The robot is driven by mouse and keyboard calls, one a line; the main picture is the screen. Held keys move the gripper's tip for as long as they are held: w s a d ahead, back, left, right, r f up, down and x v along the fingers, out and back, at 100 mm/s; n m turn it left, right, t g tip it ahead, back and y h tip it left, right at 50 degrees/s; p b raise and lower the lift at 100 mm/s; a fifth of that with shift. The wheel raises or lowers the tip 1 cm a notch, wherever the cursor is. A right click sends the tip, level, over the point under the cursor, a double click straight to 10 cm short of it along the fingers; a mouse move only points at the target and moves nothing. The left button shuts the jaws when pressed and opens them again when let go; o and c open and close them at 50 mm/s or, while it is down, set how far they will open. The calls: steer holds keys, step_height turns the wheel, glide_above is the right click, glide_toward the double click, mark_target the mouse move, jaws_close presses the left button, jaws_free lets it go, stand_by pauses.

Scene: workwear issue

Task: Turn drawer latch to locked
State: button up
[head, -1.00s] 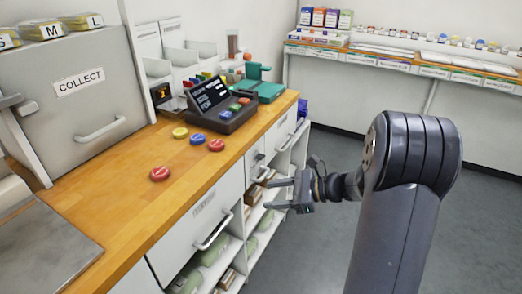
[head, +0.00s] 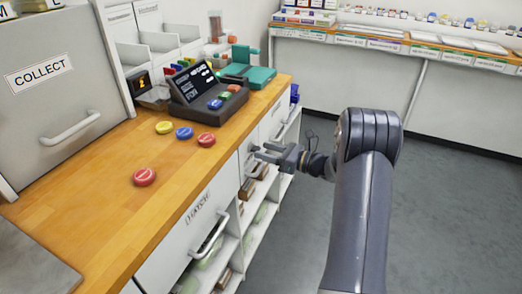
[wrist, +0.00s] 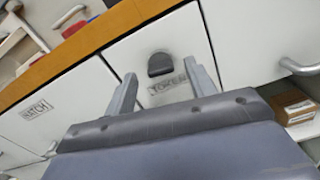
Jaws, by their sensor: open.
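The drawer latch (wrist: 159,65) is a small dark knob on a white drawer front (wrist: 136,50), above a label that seems to begin "TOKE". My gripper (wrist: 160,72) is open, with one finger on each side of the latch in the wrist view and nothing between the pads that I can see held. Whether the fingers touch the latch or drawer front I cannot tell. In the head view my gripper (head: 264,153) reaches the cabinet front below the counter, and its fingers hide most of the latch.
The wooden counter (head: 110,215) overhangs the drawers and bears coloured tokens and a dark terminal (head: 205,95). A drawer marked HATCH (head: 190,222) with a bar handle is to the left. Open shelves lie below. The grey floor (head: 430,200) to the right is clear.

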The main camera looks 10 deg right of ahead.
mark_target(254, 149)
steer(key=shift+x, duration=1.1)
steer(key=c, duration=1)
steer(key=shift+f+n+b, duration=0.2)
steer(key=shift+n+b, duration=0.2)
steer(key=shift+b, duration=0.2)
steer(key=shift+r+n+b, duration=0.15)
steer(key=shift+n+b, duration=0.4)
steer(key=shift+n, duration=0.15)
steer(key=o, duration=1)
